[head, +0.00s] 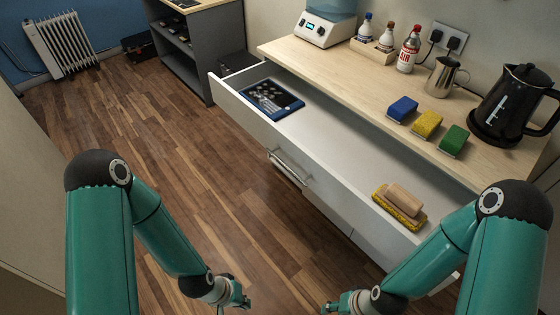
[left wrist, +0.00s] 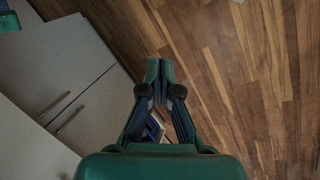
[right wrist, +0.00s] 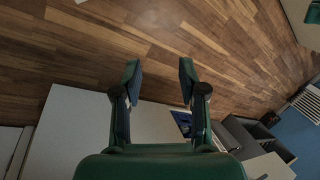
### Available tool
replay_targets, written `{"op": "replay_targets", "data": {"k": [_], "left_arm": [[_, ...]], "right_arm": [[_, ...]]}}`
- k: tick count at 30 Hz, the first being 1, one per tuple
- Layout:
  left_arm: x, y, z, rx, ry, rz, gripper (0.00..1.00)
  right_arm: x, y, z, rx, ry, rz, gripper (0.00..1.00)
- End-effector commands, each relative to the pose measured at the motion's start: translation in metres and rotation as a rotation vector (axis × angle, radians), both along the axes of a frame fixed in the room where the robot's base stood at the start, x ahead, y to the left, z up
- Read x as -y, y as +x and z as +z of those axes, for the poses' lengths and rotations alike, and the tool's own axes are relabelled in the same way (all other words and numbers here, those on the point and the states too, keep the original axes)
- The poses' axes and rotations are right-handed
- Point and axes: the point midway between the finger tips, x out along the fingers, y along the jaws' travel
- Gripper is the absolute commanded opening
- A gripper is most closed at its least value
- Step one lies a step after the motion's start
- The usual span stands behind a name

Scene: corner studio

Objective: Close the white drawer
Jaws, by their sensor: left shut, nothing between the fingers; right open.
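The white drawer (head: 300,147) stands pulled out from the cabinet under the wooden counter in the head view. Inside it lie a blue tray (head: 292,104) with utensils at the far end and a yellow sponge with a tan block on it (head: 399,205) at the near end. My left gripper (head: 240,301) is low over the floor, in front of the drawer and apart from it; its fingers are together and empty in the left wrist view (left wrist: 160,70). My right gripper (head: 333,308) is at the bottom edge, apart from the drawer front; its fingers are spread and empty in the right wrist view (right wrist: 160,72).
The counter (head: 350,77) holds a black kettle (head: 510,105), a metal jug (head: 441,77), blue, yellow and green sponges, bottles and a water dispenser. The wooden floor (head: 150,130) in front is clear.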

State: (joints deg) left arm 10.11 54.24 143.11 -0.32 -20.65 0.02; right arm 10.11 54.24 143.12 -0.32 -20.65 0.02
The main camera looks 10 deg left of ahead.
Motion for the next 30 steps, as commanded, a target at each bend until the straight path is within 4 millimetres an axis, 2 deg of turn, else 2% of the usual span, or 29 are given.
{"op": "replay_targets", "data": {"k": [9, 11, 14, 17, 20, 22, 24, 27, 30], "left_arm": [[0.000, -0.001, 0.000, -0.002, 0.000, -0.001, 0.00], [0.000, -0.001, 0.000, 0.000, 0.000, -0.002, 0.00], [-0.002, 0.011, -0.004, 0.050, 0.000, -0.037, 0.00], [-0.005, 0.045, -0.011, 0.202, 0.005, -0.158, 0.00], [-0.013, 0.102, -0.013, 0.472, 0.044, -0.370, 0.00], [-0.019, 0.148, -0.005, 0.712, 0.110, -0.567, 0.00], [-0.025, 0.191, 0.013, 0.966, 0.214, -0.783, 0.00], [-0.032, 0.235, 0.047, 1.301, 0.412, -1.089, 0.00], [-0.036, 0.258, 0.081, 1.563, 0.633, -1.360, 0.00]], "right_arm": [[0.000, -0.001, 0.000, -0.002, 0.000, 0.001, 0.42], [0.000, -0.001, 0.000, -0.002, 0.000, 0.001, 0.50], [0.000, -0.001, -0.007, -0.002, 0.000, 0.001, 0.67], [0.000, -0.001, -0.023, -0.002, 0.000, 0.001, 0.68], [0.000, -0.001, -0.048, -0.002, 0.000, 0.001, 0.68], [0.000, -0.001, -0.069, -0.002, 0.000, 0.001, 0.68], [0.000, -0.001, -0.091, -0.002, 0.000, 0.001, 0.68], [0.000, -0.001, -0.118, -0.002, 0.000, 0.001, 0.68], [0.000, -0.001, -0.140, -0.002, 0.000, 0.001, 0.68]]}}
